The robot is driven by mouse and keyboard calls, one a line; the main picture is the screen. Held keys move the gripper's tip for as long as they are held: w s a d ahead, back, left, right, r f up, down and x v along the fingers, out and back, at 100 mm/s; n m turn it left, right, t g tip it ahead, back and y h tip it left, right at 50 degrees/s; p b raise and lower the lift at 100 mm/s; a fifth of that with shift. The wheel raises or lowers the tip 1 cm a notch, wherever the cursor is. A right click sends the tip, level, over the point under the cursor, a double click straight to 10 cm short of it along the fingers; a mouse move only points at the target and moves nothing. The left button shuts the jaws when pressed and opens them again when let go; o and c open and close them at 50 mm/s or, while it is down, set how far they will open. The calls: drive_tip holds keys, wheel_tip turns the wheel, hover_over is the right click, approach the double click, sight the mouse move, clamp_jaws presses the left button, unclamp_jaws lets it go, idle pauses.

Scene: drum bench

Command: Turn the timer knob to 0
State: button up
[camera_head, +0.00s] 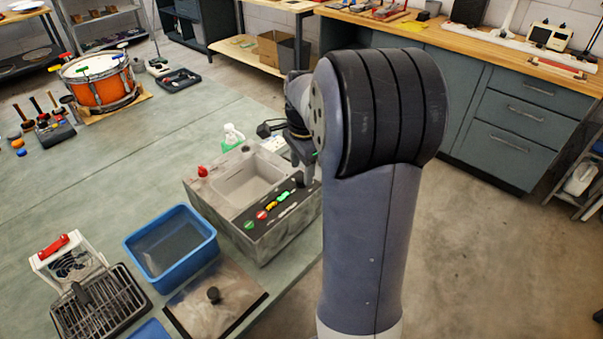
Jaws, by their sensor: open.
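A grey box-shaped machine (250,236) with a sunken basin stands on the bench at centre. Its dark front panel (284,212) carries a row of small red, green and yellow controls. I cannot make out which of them is the timer knob, or read its setting; it may be hidden behind my arm. My gripper (305,178) points down at the right end of this panel, open, partly covered by my arm. I cannot tell whether it touches anything there.
An orange drum (95,82) stands at the back left. The bench's middle left is clear.

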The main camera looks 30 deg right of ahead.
sight(301, 181)
drive_tip(key=shift+w+f, duration=0.1)
drive_tip(key=shift+f, duration=1.35)
drive_tip(key=shift+c, duration=0.3)
drive_tip(key=c, duration=0.9)
